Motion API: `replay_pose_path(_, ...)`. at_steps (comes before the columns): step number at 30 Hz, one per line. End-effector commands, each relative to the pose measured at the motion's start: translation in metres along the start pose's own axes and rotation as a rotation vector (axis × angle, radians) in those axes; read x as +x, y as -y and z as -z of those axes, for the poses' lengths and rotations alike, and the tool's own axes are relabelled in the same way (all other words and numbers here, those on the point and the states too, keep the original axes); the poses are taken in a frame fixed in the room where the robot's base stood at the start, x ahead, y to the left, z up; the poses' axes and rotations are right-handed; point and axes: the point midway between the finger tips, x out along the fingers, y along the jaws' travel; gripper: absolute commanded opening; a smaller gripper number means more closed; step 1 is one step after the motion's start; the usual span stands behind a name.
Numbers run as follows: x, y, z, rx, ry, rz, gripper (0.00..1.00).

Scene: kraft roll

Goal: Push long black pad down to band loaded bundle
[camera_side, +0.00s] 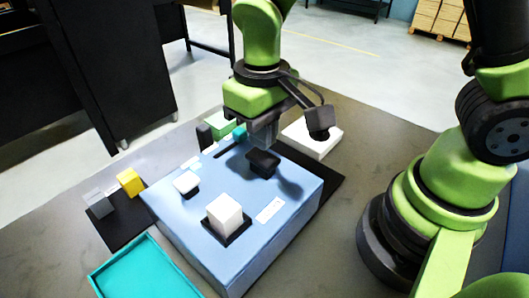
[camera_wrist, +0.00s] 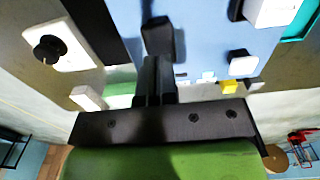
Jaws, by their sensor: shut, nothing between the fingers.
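A black pad (camera_side: 263,163) stands raised on top of the blue machine (camera_side: 185,228), near its back right side. It also shows in the wrist view (camera_wrist: 158,37). My gripper (camera_side: 263,146) points down just above this pad, fingers shut with nothing between them. In the wrist view my fingertips (camera_wrist: 153,62) appear right beside the pad; I cannot tell whether they touch it. A white block (camera_side: 225,212), possibly the bundle, sits on a black square on the blue top, in front of the pad. No band is clearly visible.
A smaller white pad (camera_side: 186,183) stands on the blue top's left. A white box with a black knob (camera_side: 312,138) stands behind right. Yellow (camera_side: 130,182) and grey (camera_side: 98,203) blocks sit at left, a green block (camera_side: 222,128) behind. A turquoise tray (camera_side: 143,270) lies in front.

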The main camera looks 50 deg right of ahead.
Motion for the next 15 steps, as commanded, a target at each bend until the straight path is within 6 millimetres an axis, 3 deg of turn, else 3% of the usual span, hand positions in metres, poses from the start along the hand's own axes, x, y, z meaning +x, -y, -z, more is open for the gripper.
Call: replay_pose_path(15, 0.011, 0.0, 0.0, 0.0, 0.002, -0.001, 0.0)
